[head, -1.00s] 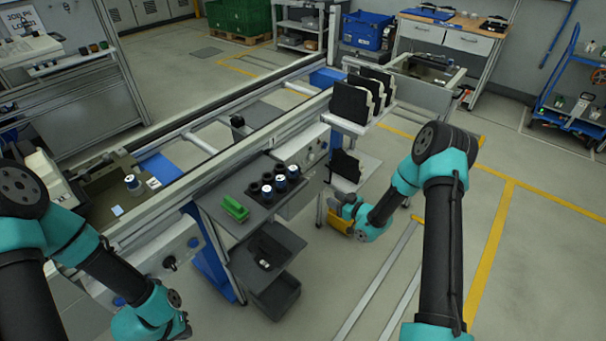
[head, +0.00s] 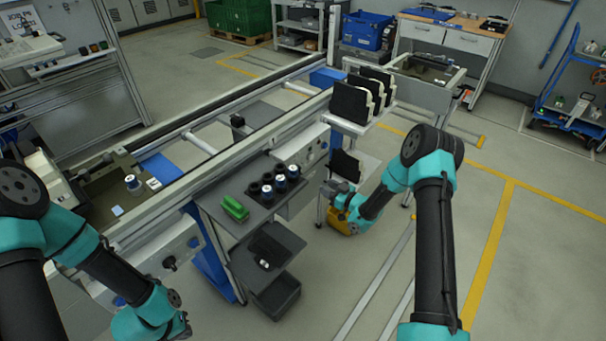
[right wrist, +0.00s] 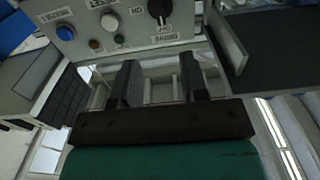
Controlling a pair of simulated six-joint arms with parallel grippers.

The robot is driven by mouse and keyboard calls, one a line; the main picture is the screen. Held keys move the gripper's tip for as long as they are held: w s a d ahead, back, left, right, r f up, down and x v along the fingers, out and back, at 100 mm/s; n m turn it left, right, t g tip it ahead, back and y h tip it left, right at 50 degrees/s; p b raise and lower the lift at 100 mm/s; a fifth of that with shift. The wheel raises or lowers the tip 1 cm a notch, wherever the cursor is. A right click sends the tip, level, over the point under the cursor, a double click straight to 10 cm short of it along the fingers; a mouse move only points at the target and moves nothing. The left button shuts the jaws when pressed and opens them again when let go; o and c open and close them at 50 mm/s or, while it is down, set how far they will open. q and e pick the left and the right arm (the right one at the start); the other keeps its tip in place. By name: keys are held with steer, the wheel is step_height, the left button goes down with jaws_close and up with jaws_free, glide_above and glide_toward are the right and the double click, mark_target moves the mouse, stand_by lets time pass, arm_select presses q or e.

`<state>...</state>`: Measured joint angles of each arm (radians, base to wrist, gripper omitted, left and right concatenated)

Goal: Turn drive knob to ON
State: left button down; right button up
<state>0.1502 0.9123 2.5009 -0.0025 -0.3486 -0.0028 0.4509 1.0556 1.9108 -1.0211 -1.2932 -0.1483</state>
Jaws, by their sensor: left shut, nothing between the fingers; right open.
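The black drive knob (right wrist: 160,10) is on a light grey control panel (right wrist: 92,14), at the top edge of the right wrist view, partly cut off. Its exact setting is hard to read; white labels surround it. The panel also shows in the head view (head: 302,147), on the side of the line. My right gripper (right wrist: 160,82) is open and empty. Its two dark fingers point toward the panel, below the knob and apart from it. In the head view my right gripper (head: 335,192) is low, in front of the panel. My left gripper does not show; only its arm is visible.
A rack with black-and-white parts (head: 352,104) stands just behind my right gripper. Another panel with a black knob (head: 169,262) is at left.

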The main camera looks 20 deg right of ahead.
mark_target(301, 172)
steer(key=x, duration=1.2)
steer(key=shift+w+a, duration=0.15)
steer(key=shift+w, duration=0.1)
jaws_close()
